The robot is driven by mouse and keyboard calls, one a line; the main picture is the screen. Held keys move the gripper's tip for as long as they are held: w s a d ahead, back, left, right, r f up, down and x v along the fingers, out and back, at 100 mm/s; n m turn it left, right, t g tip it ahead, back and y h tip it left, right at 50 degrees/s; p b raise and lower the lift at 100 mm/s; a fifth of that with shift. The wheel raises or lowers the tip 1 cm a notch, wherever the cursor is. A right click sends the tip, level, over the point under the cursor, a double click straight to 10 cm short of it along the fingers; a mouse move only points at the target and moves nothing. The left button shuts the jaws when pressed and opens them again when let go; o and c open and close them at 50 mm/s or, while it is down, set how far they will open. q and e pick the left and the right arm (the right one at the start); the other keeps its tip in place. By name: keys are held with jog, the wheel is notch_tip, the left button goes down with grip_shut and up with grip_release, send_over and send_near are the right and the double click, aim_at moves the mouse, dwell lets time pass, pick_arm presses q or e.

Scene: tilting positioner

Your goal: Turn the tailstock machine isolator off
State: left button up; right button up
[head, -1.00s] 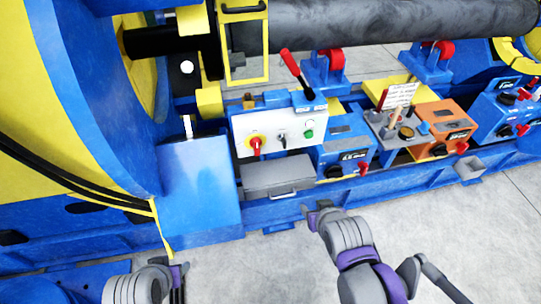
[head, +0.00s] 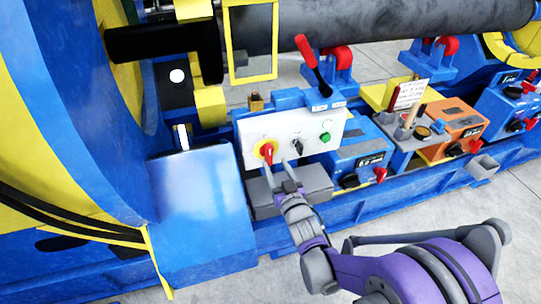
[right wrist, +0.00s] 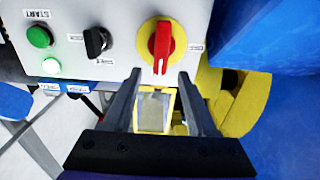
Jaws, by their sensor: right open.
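The isolator is a red rotary handle on a round yellow plate (head: 266,151), on the front of a white control box (head: 296,134). In the right wrist view the red handle (right wrist: 161,44) stands upright in the picture, its lower end toward my fingers. My right gripper (head: 281,168) is open and empty, just in front of and below the handle. In the right wrist view its two fingertips (right wrist: 160,76) straddle the line of the handle, apart from it. My left gripper is out of view.
A black selector switch (right wrist: 97,41) and a green button (right wrist: 39,37) sit beside the isolator. A red-gripped lever (head: 312,62) rises above the box. A grey drawer box (head: 262,197) lies below. Blue (head: 360,160) and orange (head: 455,125) units stand to the right.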

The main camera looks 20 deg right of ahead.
aim_at(270, 154)
jog(key=w, duration=0.6)
jog(key=shift+a, duration=0.15)
jog(key=shift+s, duration=0.1)
grip_shut()
